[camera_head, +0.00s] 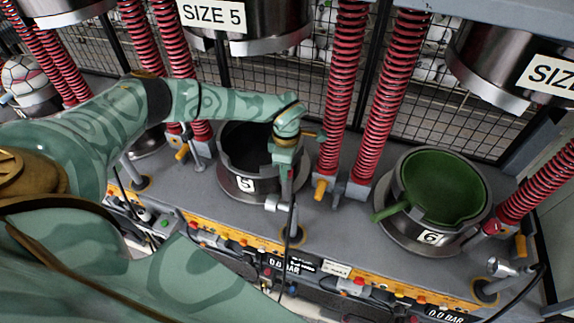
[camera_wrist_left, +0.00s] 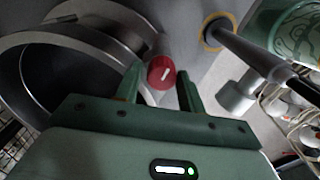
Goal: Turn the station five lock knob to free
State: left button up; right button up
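The station five lock knob (camera_wrist_left: 162,72) is a small red round knob with a white line, beside the station five dark metal cup. My left gripper (camera_wrist_left: 160,76) is open in the left wrist view, with one finger on each side of the knob. A small gap shows on the knob's right side; I cannot tell whether the left finger touches it. In the head view, my left gripper (camera_head: 286,190) points down at the right edge of the station five cup (camera_head: 232,187), marked 5, and hides the knob. My right gripper is not in view.
A metal post with a cylinder (camera_head: 274,204) stands just in front of the gripper. Red springs (camera_head: 340,90) rise on the right. The station six cup (camera_head: 432,238) holds a green bowl (camera_head: 440,190). A yellow control strip (camera_head: 235,234) runs along the front, and a size 5 press head (camera_head: 270,42) hangs above.

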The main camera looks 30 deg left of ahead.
pick_arm(q)
jog(key=shift+r, duration=0.1)
notch_tip(320, 180, up, 7)
jog(key=shift+r+b, duration=0.15)
jog(key=shift+b, duration=0.25)
